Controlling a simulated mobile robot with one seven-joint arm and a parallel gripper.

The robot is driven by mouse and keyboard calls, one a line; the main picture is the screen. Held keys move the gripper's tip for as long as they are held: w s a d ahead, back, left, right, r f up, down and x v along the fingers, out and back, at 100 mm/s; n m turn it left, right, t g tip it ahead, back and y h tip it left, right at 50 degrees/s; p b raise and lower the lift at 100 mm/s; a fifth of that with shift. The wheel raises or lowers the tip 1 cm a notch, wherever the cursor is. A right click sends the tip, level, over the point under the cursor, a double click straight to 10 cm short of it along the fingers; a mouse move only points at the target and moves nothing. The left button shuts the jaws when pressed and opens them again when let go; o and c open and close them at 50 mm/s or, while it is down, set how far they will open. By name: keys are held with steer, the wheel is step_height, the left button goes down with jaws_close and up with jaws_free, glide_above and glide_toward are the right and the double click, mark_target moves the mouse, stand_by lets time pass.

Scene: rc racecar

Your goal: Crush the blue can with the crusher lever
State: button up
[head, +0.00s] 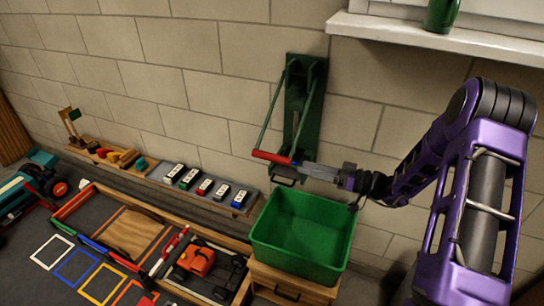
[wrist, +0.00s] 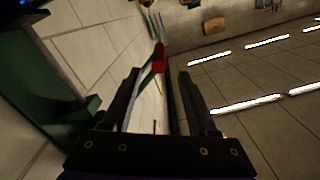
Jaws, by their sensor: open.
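The green can crusher (head: 305,105) is fixed upright on the block wall. Its lever has two thin green arms and a red handle (head: 272,157) at their lower end. My gripper (head: 285,173) reaches in from the right, at the handle's right end by the crusher's foot. In the wrist view my gripper (wrist: 158,80) is open, and the red handle (wrist: 160,58) shows just beyond the fingertips, nearer the left finger. Nothing is between the fingers that I can make out. I cannot clearly make out the blue can; a small dark blue patch shows at the crusher's foot.
A green bin (head: 300,245) stands on a wooden cabinet below the crusher. A windowsill (head: 440,38) with a green can (head: 441,15) is above right.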

mark_target(257, 154)
steer(key=x, duration=1.1)
steer(key=shift+w+a+p, duration=0.15)
steer(key=shift+a+p, duration=0.15)
steer(key=shift+p, duration=0.05)
steer(key=shift+c, duration=0.2)
jaws_close()
stand_by(0.6)
